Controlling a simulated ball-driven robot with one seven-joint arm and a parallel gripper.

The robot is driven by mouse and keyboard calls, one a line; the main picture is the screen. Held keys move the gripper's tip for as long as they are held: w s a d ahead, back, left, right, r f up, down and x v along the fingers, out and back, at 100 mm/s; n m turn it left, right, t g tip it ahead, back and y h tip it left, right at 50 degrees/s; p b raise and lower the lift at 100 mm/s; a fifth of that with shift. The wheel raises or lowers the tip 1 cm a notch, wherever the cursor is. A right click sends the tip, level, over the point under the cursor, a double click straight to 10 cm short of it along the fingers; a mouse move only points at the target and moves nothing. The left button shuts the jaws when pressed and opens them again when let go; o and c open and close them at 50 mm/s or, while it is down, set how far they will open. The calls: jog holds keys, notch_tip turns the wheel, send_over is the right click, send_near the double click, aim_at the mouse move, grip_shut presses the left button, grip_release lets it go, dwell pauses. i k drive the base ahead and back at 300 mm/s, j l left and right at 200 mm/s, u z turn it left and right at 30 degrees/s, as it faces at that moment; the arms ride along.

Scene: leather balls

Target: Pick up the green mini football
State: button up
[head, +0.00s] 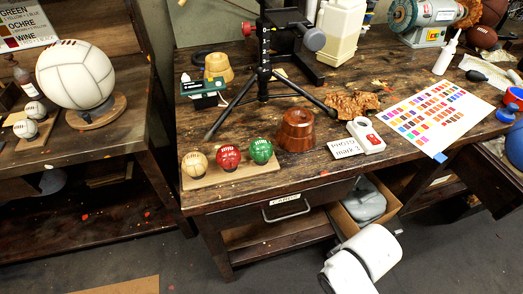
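The green mini football (261,151) is a small glossy green ball with pale lacing marks. It sits at the right end of a light wooden board (212,181) near the front edge of the workbench (350,178). A red ball (228,157) sits just to its left, and a tan ball (195,163) is at the left end of the board. My gripper is not in view.
A brown, shiny round block (296,130) stands close to the right of the green ball. A black tripod stand (263,75) rises behind the balls. A "PHOTO MARK 3" card (345,148) and a colour chart (432,112) lie to the right.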

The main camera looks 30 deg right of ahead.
aim_at(260, 149)
jog(key=z, duration=0.55)
jog(key=j+z, duration=0.25)
jog(key=z, duration=0.2)
jog(key=i+j+z, duration=0.1)
jog(key=j+z, duration=0.15)
jog(key=z, duration=0.2)
jog(key=j+z, duration=0.25)
jog(key=z, duration=0.2)
jog(key=k+j+z, duration=0.1)
jog(key=j+z, duration=0.15)
jog(key=z, duration=0.2)
